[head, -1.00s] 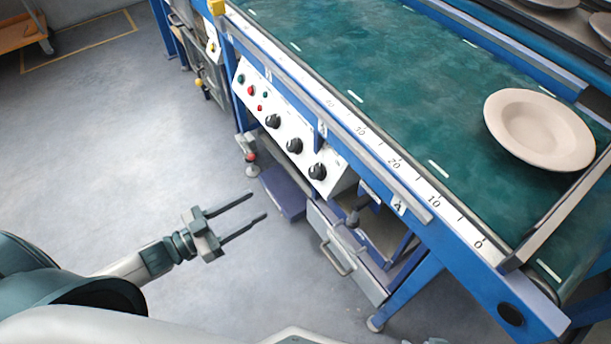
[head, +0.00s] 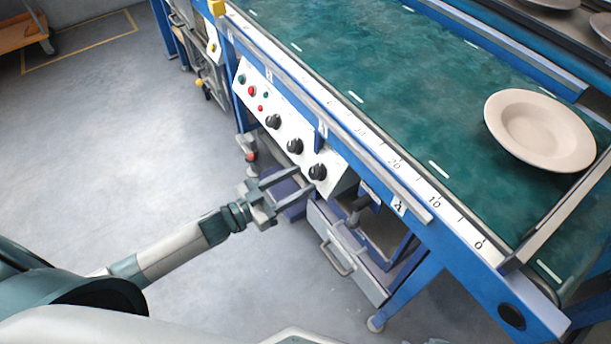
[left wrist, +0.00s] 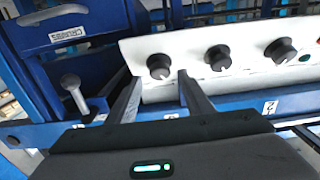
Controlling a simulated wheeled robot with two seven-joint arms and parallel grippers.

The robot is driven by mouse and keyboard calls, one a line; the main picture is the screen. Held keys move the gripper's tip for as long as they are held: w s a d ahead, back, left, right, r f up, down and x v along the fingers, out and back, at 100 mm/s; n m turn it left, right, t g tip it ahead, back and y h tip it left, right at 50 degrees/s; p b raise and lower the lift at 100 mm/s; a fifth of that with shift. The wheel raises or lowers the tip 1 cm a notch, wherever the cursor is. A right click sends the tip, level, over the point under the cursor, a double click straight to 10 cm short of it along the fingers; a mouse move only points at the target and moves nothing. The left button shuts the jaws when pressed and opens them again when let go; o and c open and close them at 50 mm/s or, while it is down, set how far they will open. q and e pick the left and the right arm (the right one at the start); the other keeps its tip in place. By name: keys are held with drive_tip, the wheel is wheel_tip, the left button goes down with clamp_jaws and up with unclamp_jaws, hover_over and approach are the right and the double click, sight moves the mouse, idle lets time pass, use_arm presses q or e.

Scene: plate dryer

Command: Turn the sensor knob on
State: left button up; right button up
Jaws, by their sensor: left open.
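A white control panel carries three black knobs in a row: a far one (head: 273,121), a middle one (head: 294,146) and a near one (head: 318,171). I cannot read which is labelled as the sensor knob. My left gripper (head: 305,178) is open and empty, its fingertips close to the near knob. In the left wrist view, that near knob (left wrist: 160,66) appears between and just beyond the two fingertips (left wrist: 159,76). The middle knob (left wrist: 218,57) and far knob (left wrist: 280,51) lie to its right. Contact with the near knob cannot be told.
Red and green buttons (head: 251,90) sit at the panel's far end. A green conveyor belt (head: 400,90) with a beige plate (head: 540,130) runs above. A drawer (head: 345,250) and a lever (head: 357,208) are right of the gripper.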

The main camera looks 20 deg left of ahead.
sight(316, 172)
use_arm(q)
drive_tip(key=shift+x, duration=1.4)
drive_tip(key=c, duration=1)
